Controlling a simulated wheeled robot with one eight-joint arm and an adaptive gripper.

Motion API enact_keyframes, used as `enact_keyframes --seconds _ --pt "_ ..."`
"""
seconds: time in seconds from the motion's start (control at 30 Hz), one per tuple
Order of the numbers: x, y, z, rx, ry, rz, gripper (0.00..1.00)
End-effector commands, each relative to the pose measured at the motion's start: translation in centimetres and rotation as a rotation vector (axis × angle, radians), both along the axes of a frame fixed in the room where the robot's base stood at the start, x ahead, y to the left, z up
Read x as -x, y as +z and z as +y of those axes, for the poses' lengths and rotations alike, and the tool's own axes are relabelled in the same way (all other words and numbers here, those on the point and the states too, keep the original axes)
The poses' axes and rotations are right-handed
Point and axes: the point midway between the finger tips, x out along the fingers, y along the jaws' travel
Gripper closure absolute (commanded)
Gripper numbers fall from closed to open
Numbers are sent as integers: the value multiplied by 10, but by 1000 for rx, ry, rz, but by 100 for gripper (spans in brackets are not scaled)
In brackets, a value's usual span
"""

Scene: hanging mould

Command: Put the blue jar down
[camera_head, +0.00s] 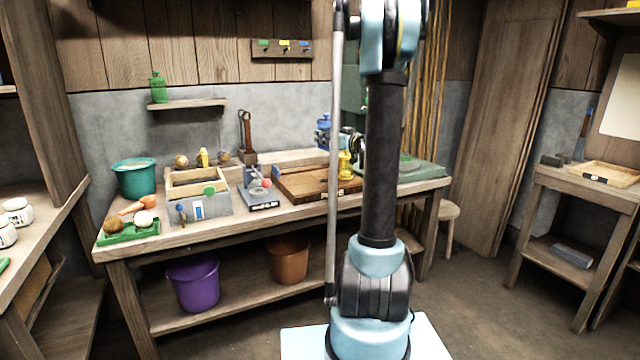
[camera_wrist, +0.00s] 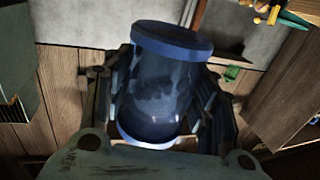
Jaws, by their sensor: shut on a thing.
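The blue jar (camera_wrist: 160,85) fills the middle of the wrist view, a dark blue, glossy body with a blue lid at the picture's top. My gripper (camera_wrist: 163,92) is shut on it, with a finger on each side of the body. In the head view a blue jar-like thing (camera_head: 323,132) shows above the back of the workbench (camera_head: 285,222), partly hidden by my arm. It seems to be the same jar. My gripper is mostly hidden behind my arm there. I cannot tell whether the jar touches anything below.
On the bench stand a teal bucket (camera_head: 136,178), a grey-fronted wooden box (camera_head: 208,207), a brown wooden board (camera_head: 300,188) and a yellow object (camera_head: 345,165). A green jar (camera_head: 158,88) stands on a small wall shelf (camera_head: 188,103). A side table (camera_head: 590,178) is at right.

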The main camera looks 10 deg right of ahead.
Motion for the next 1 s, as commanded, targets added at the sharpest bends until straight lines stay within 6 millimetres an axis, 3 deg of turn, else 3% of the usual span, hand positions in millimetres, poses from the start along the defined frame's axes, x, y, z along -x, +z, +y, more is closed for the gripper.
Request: enact_keyframes --seconds 0.17,0.6,0.87,1.0 --pt "-14 -9 -3 0 8 0 83" --pt "-74 -65 -6 0 64 0 83" --pt "-84 -85 -6 0 76 0 83" --pt "-84 -105 -6 0 76 0 83"
